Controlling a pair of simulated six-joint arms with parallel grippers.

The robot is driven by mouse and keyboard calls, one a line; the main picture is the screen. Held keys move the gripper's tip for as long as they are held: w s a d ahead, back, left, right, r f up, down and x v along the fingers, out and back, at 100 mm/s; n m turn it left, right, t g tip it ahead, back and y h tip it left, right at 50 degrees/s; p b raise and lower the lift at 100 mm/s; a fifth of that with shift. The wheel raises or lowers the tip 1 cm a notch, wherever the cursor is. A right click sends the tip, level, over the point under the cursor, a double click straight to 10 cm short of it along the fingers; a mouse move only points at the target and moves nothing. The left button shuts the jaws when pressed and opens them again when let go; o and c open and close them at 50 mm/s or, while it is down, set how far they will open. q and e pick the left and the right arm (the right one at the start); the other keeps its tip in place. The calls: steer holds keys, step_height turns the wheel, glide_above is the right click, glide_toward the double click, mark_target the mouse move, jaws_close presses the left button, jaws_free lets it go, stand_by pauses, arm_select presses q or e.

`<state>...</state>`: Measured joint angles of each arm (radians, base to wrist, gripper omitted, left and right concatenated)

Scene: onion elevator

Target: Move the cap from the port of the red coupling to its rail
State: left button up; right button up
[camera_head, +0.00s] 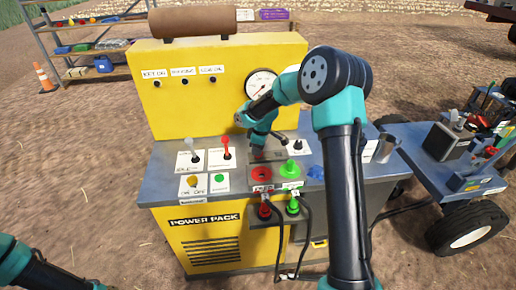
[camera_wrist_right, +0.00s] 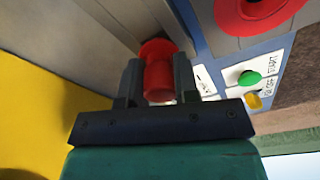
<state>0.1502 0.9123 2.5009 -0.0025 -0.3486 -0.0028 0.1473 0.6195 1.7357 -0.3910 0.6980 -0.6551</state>
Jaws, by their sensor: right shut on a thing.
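The red cap (camera_wrist_right: 158,78) is between the two fingers of my right gripper (camera_wrist_right: 157,85), which is shut on it. In the head view my right gripper (camera_head: 258,149) points down just behind the red port (camera_head: 262,174), and its fingers mostly hide the cap. The red port shows as an uncovered red ring with a dark centre; part of it (camera_wrist_right: 258,8) is at the top right of the wrist view. The cap's far end is close to a grey surface; I cannot tell whether it touches or sits on the rail. My left gripper is out of view.
A green port part (camera_head: 290,168) is right of the red port. Red (camera_head: 264,210) and green (camera_head: 293,207) hose ends hang below. Levers (camera_head: 226,143) and buttons stand left. The yellow panel (camera_head: 205,105) rises behind. A blue item (camera_head: 316,172) lies right.

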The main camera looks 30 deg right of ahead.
steer(key=shift+f, duration=0.55)
stand_by(1.0)
stand_by(0.4)
steer(key=o, duration=1.4)
steer(key=shift+r, duration=0.1)
steer(key=shift+r, duration=3.4)
